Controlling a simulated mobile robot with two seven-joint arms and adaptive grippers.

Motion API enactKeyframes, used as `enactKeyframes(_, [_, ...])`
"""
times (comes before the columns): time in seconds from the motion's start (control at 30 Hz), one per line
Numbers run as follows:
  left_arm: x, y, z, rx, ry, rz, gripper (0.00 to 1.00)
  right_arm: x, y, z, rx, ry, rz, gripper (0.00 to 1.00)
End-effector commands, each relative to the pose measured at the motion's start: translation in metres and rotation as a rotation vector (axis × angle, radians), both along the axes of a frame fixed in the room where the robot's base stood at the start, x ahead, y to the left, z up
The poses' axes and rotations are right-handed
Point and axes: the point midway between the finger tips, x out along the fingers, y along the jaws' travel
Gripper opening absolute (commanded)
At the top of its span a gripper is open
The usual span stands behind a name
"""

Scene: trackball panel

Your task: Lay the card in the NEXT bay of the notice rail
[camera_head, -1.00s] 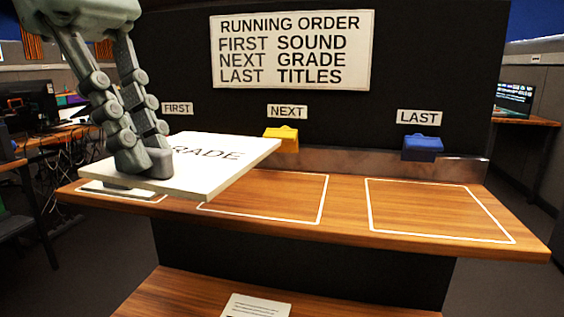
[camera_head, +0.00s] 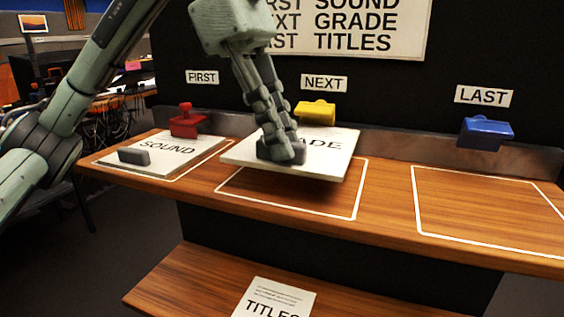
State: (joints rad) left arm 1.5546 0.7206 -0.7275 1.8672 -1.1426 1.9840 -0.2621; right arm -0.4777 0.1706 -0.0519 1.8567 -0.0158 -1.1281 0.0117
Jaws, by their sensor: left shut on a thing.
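The white GRADE card (camera_head: 325,160) is in my left gripper (camera_head: 281,152), which is shut on it and hides part of its lettering. The card hangs a little above the middle outlined bay (camera_head: 290,197), under the NEXT label (camera_head: 324,83), and casts a shadow on the wood. Its left edge reaches past the bay outline towards the FIRST bay. A yellow clip (camera_head: 315,113) stands behind the card on the notice rail (camera_head: 385,143). My right gripper is not in view.
The SOUND card (camera_head: 180,155), with a dark grip block, lies in the FIRST bay before a red clip (camera_head: 187,121). The LAST bay (camera_head: 480,205) is empty before a blue clip (camera_head: 486,131). A TITLES card (camera_head: 275,295) lies on the lower shelf (camera_head: 195,280).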

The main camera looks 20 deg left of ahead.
Motion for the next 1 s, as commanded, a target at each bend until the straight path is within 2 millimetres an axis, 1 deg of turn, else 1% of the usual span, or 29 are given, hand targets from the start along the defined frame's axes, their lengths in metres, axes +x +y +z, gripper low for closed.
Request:
enactKeyframes(0.13, [0.003, -0.001, -0.009, 0.001, 0.000, 0.001, 0.00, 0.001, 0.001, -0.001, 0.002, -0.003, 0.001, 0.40])
enactKeyframes(0.3, [0.002, -0.001, -0.034, 0.001, 0.003, 0.001, 0.00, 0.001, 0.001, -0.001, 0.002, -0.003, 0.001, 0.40])
enactKeyframes(0.37, [0.002, -0.001, -0.041, 0.001, 0.001, 0.001, 0.00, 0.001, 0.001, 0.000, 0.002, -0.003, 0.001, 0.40])
enactKeyframes(0.77, [0.002, -0.001, -0.045, -0.001, -0.001, 0.000, 0.00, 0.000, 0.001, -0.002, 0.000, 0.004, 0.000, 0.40])
enactKeyframes(0.8, [0.002, -0.001, -0.044, 0.000, -0.001, 0.000, 0.15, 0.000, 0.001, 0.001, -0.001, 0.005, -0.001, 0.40])
enactKeyframes(0.93, [0.002, -0.001, -0.044, 0.000, 0.000, 0.000, 0.31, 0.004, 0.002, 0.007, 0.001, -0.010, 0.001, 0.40])
enactKeyframes(0.97, [0.002, -0.001, -0.044, 0.000, 0.000, 0.000, 0.33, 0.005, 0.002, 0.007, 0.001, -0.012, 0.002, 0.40])
enactKeyframes(1.0, [0.002, -0.001, -0.044, 0.000, 0.000, 0.000, 0.33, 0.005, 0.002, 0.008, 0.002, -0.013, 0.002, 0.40])
